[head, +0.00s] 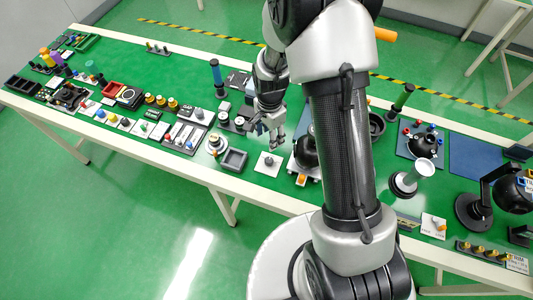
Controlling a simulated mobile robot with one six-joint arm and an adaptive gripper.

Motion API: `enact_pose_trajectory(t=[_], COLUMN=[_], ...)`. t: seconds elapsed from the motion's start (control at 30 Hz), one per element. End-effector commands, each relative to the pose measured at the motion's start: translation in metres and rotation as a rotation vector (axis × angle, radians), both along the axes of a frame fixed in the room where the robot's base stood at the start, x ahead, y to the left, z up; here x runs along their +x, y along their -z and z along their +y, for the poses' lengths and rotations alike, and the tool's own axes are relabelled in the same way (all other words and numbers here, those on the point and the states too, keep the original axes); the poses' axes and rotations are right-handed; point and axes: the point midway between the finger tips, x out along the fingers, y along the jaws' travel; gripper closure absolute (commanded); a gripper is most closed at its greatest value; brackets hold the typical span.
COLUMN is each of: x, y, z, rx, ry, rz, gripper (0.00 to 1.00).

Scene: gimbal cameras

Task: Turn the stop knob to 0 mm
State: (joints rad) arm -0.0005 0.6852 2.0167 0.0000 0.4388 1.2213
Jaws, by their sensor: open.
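My gripper (273,145) points down over the green table, with its fingers apart and nothing seen between them. A small white plate (262,169) with a grey knob (269,160) lies just below the fingertips. This may be the stop knob, but the picture is too small to read any mm scale or mark. The fingers look a little above the knob; whether they touch it I cannot tell.
A grey tray (234,159) and a round dial device (215,144) stand to the left of the plate. A black dome-shaped device (306,152) stands close on the right, partly hidden by my arm. Several small items crowd the left table.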

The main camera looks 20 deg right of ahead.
Motion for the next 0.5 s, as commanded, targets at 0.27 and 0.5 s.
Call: enact_pose_trajectory(t=[0.27,0.5], x=[-0.002,-0.001], y=[0.064,0.115], z=[0.000,0.000], rx=[0.001,0.000], ry=[-0.002,-0.002], rz=[0.004,0.003], gripper=[0.52,0.52])
